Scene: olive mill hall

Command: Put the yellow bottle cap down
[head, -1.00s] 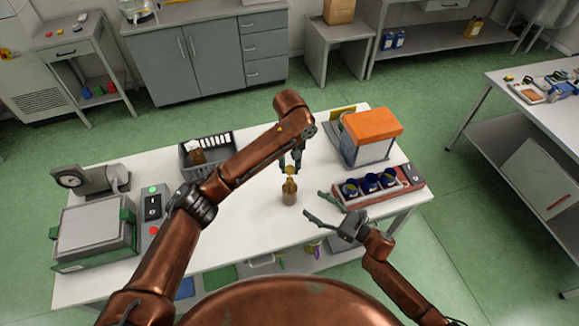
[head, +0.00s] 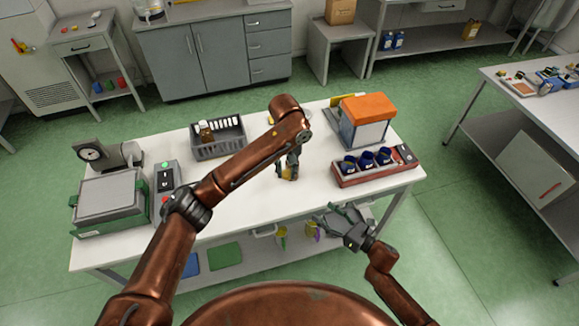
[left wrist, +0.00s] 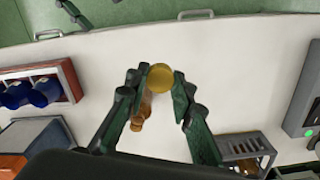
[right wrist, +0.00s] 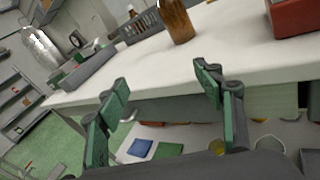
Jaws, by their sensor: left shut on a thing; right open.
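The yellow bottle cap (left wrist: 160,77) is a round disc between the fingertips of my left gripper (left wrist: 161,84), which is shut on it. A brown bottle (right wrist: 177,22) stands on the white table (head: 250,195) and shows in part in the left wrist view (left wrist: 138,121), beside the cap. In the head view my left gripper (head: 288,163) is over the table and partly covers this bottle; I cannot make out the cap there. I cannot tell if the cap touches anything else. My right gripper (head: 343,222) is open and empty, by the table's front edge.
A grey crate (head: 225,148) with a brown bottle (head: 206,132) stands at the back left. A red rack (head: 376,172) with several dark blue cups and an orange-topped box (head: 366,108) are on the right. Grey equipment (head: 108,200) fills the left end. The front middle is clear.

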